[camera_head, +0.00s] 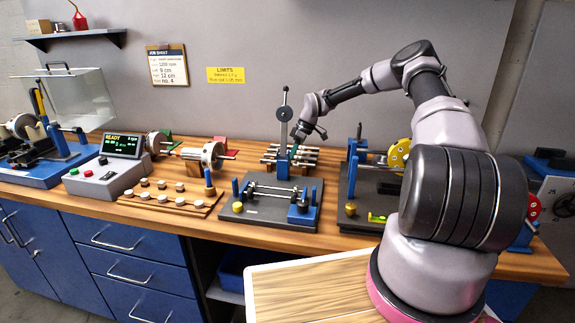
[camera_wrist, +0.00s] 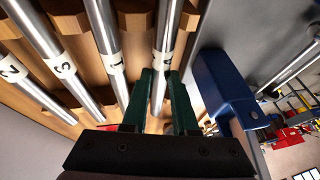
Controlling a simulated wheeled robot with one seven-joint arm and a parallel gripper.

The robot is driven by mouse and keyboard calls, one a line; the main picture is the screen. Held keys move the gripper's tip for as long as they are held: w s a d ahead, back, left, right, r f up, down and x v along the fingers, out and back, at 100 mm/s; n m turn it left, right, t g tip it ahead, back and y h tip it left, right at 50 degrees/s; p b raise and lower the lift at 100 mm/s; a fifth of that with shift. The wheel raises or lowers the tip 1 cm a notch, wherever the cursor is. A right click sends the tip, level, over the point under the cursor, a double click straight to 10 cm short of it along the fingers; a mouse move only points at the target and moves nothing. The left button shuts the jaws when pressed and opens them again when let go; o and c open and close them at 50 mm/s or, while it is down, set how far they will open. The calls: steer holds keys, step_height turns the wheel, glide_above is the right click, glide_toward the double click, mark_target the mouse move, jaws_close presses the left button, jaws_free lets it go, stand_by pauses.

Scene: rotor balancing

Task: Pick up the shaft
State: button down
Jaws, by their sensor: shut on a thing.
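Several silver shafts lie side by side on a wooden rack, seen in the wrist view, with white number labels. The rightmost shaft (camera_wrist: 169,25) has a label that looks like 4. My gripper (camera_wrist: 166,75) has its two green fingers on either side of this shaft and is shut on it. I cannot tell whether it is clear of the rack. The neighbouring shaft (camera_wrist: 104,30) is labelled 1, just left of the fingers. In the head view my gripper (camera_head: 296,145) is at the shaft rack (camera_head: 305,165), partly hiding it.
A blue post (camera_wrist: 222,85) stands close right of my fingers in the wrist view. In the head view a blue-posted stand (camera_head: 238,236) is in front of the rack. A dark base with a yellow disc (camera_head: 399,154) stands to the right. The control box (camera_head: 104,176) is left.

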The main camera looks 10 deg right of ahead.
steer(key=shift+r, duration=0.15)
stand_by(0.5)
step_height(320, 180, up, 10)
stand_by(0.5)
stand_by(0.4)
